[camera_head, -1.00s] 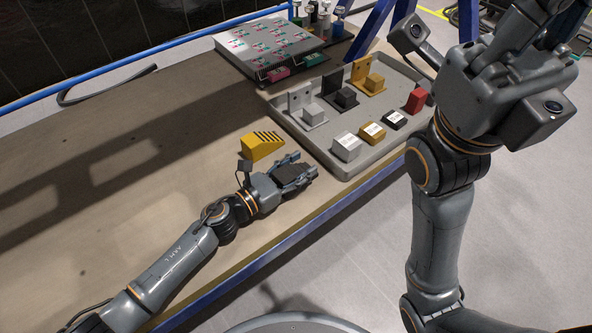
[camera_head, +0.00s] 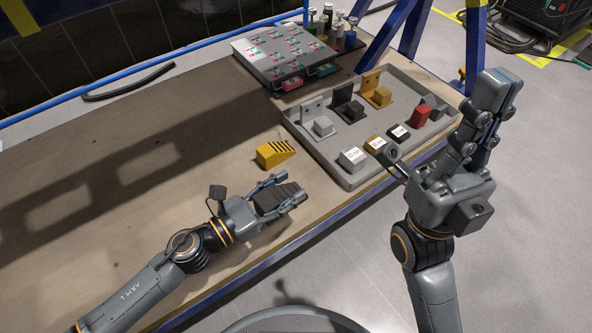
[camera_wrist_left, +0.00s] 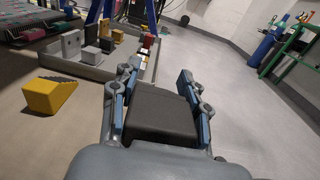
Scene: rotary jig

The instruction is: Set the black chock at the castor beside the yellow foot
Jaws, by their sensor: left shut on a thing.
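My left gripper (camera_head: 288,187) is shut on the black chock (camera_head: 274,200), a dark ribbed wedge, near the table's front edge. In the left wrist view the black chock (camera_wrist_left: 160,118) sits between the two fingers. A yellow chock (camera_head: 270,156) with black stripes lies on the table behind the left gripper, apart from it; it also shows in the left wrist view (camera_wrist_left: 50,96). Yellow (camera_head: 379,94), black (camera_head: 349,110) and grey (camera_head: 322,125) bracketed pieces stand in the tray. I cannot make out a castor. My right gripper (camera_head: 485,120) is raised right of the tray; its opening is unclear.
A grey panel (camera_head: 262,50) with coloured pieces and several bottles stand at the back. The table's left side is clear.

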